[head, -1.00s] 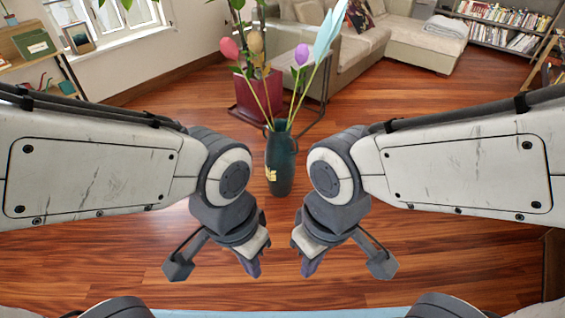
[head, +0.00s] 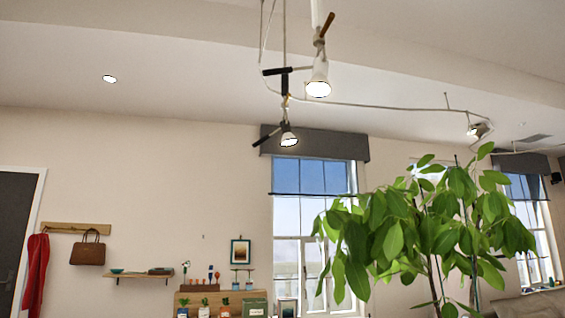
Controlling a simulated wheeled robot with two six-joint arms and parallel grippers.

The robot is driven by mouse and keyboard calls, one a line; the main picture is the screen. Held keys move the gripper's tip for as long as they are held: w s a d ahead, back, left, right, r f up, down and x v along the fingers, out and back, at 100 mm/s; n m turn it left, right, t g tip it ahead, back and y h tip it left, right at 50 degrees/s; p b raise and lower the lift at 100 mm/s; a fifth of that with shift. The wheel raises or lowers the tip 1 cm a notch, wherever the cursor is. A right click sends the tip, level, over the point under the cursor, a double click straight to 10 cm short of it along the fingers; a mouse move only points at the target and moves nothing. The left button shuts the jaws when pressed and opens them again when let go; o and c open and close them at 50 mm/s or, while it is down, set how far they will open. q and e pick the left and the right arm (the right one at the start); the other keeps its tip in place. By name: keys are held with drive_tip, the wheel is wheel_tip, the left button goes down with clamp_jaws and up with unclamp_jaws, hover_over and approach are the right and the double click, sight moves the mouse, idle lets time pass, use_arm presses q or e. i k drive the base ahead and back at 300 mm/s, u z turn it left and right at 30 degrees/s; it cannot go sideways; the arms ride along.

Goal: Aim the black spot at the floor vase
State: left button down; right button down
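Ceiling spots hang from a rail in the upper middle. The nearer one, a white spot (head: 318,72) with a brown handle, has its lit face turned down. Below and left of it, a smaller spot (head: 288,138) with a silver-white lit head and a black handle (head: 266,137) points down and slightly right. Black fittings (head: 285,82) sit above it on its stem. A third spot (head: 474,130) hangs farther right. I cannot tell for sure which is the black spot; the one with the black handle is the darkest. The floor vase and both my grippers are out of view.
A tall leafy plant (head: 430,225) fills the lower right. A window with a grey blind (head: 315,142) is behind the spots. Shelves with small pots (head: 220,302) stand at the bottom middle. A brown bag (head: 88,253) and a red cloth hang at left.

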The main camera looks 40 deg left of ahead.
sight(288, 139)
drive_tip(key=k, duration=0.55)
drive_tip(key=u, duration=0.65)
drive_tip(key=i, duration=0.85)
drive_tip(key=u, duration=0.4)
